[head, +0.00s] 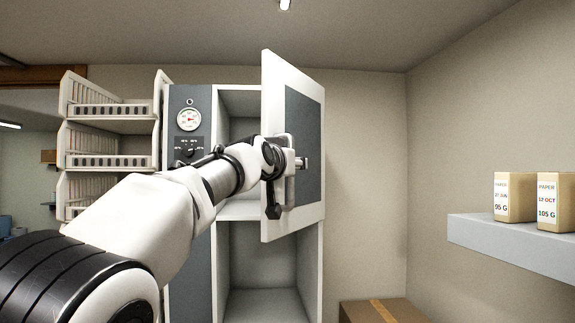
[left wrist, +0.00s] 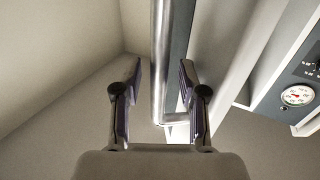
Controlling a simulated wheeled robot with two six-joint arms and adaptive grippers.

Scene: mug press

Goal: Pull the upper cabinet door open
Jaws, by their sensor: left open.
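The upper cabinet door (head: 310,112) is white with a grey panel. It stands partly open, hinged at the right, with its free edge swung out towards me. The dark upper compartment (head: 240,103) shows to its left. A metal bar handle (head: 290,188) is on the door's face, partly hidden by my arm. My left gripper (head: 288,158) is at the handle. In the left wrist view the open left gripper (left wrist: 160,68) has one finger on each side of the handle bar (left wrist: 161,30), with gaps visible. My right gripper is not in view.
A gauge panel (head: 188,118) is left of the compartment. An open lower compartment (head: 264,265) is below. White racks (head: 108,143) stand at the left. A grey shelf (head: 515,238) with paper boxes (head: 514,197) is at the right; a cardboard box (head: 372,312) is below.

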